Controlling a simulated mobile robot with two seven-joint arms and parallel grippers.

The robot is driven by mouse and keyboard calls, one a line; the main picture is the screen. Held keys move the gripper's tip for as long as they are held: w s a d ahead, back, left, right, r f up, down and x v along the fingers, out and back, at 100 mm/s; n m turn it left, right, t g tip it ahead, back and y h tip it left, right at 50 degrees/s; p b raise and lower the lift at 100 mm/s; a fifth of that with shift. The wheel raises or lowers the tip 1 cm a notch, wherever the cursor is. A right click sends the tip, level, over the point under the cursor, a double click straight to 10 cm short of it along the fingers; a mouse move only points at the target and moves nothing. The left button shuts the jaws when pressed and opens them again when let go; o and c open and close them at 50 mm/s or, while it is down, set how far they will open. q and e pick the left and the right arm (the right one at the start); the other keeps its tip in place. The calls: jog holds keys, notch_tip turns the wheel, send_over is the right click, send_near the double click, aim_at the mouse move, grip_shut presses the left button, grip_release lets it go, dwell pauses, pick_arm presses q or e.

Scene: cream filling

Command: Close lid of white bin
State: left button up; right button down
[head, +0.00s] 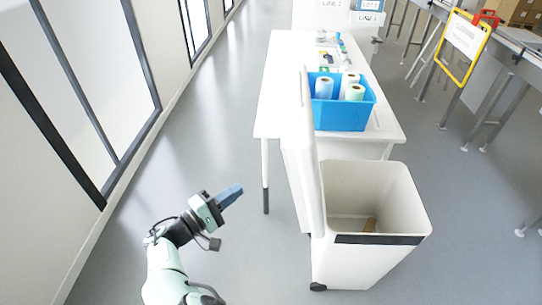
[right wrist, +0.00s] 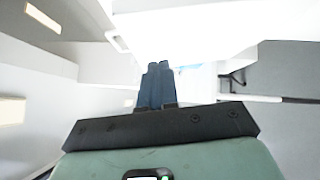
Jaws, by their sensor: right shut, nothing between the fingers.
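The white bin (head: 365,265) stands on the floor at the right of the head view, with a dark strip along its front rim. Its lid (head: 312,165) is open and stands upright on edge at the bin's left side. A small brown item (head: 370,224) lies inside the bin. My right gripper (head: 232,194) is left of the lid, apart from it, with blue fingers pointing toward it. The fingers are shut and empty, pressed together in the right wrist view (right wrist: 157,84). Large white surfaces are ahead there; I cannot tell which is the lid. My left gripper is out of view.
A white table (head: 276,95) stands behind the bin, bearing a blue crate (head: 342,116) with several rolls. A table leg (head: 266,185) stands between my gripper and the lid's far side. Grey floor is clear to the left, up to the windowed wall.

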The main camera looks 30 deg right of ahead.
notch_tip(320, 180, up, 4)
jog(key=a+m+h, duration=0.1)
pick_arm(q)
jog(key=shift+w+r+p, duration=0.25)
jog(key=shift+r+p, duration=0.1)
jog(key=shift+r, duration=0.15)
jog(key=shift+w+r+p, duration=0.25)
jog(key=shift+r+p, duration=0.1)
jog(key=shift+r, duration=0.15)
pick_arm(e)
jog(key=s+x, duration=0.2)
jog(key=x, duration=1)
jog(key=shift+s+d+r, duration=0.25)
jog(key=shift+d+r, duration=0.1)
